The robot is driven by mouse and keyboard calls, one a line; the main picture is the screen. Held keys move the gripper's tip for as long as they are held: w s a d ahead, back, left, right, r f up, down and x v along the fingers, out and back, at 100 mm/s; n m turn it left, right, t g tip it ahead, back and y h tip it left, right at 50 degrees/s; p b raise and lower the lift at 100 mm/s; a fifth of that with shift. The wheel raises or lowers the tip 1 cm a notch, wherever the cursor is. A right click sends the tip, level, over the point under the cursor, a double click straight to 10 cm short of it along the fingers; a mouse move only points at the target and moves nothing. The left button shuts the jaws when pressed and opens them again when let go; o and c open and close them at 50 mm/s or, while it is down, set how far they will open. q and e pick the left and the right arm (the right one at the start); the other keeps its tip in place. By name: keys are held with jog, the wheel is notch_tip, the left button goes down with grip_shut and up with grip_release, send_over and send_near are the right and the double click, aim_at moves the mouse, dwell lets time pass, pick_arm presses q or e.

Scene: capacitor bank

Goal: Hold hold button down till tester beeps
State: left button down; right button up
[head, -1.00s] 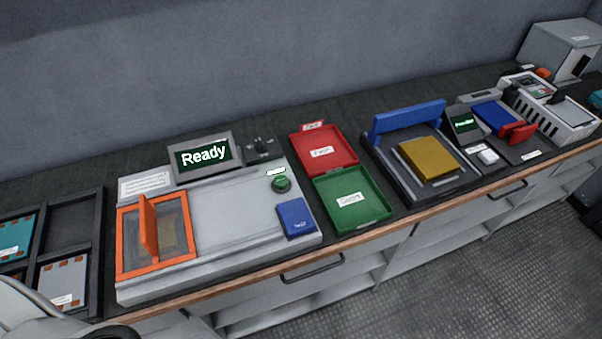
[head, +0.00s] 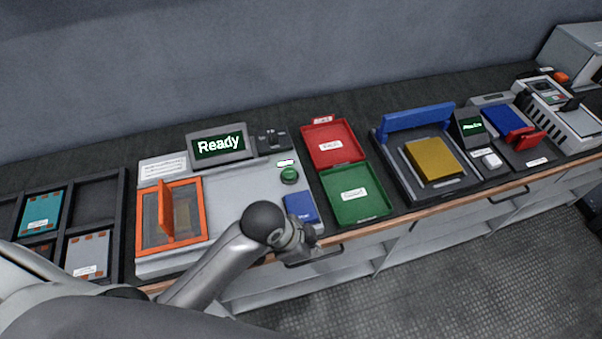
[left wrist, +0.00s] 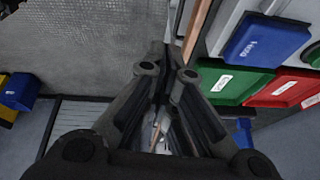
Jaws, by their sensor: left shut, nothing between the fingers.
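The tester (head: 255,185) is a light grey box with a screen (head: 219,145) reading "Ready". A blue pad with a small white label (head: 301,207) sits at its front right corner; the label is too small to read surely. It also shows in the left wrist view (left wrist: 262,40). A round green button (head: 289,175) stands behind it under a white label. My left gripper (head: 308,240) is at the counter's front edge, just in front of the blue pad and apart from it. In the left wrist view its fingers (left wrist: 168,70) are shut and empty. My right gripper is out of view.
An orange-framed hatch with its flap upright (head: 166,215) is on the tester's left. Red (head: 345,158) and green (head: 378,207) trays lie to its right. A blue-lidded fixture with a yellow block (head: 433,159) stands farther right. A dark rack with boards (head: 120,225) is at left.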

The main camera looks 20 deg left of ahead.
pick_arm(q)
jog(key=w+d+r+m, duration=0.1)
jog(key=w+d+m, duration=0.2)
jog(key=m, duration=0.2)
notch_tip(320, 180, up, 3)
jog(key=m+g+y, duration=0.3)
jog(key=m, duration=0.9)
send_over(300, 207)
notch_tip(300, 207, down, 7)
jog(key=b, duration=0.7)
jog(key=shift+w+r, duration=0.1)
jog(key=shift+w, duration=0.05)
jog(key=shift+r, duration=0.1)
jog(key=shift+f+b, duration=1.35)
jog(key=shift+f, duration=1.25)
jog(key=shift+f+p, duration=0.1)
jog(key=shift+p, duration=0.45)
jog(key=shift+f, duration=0.15)
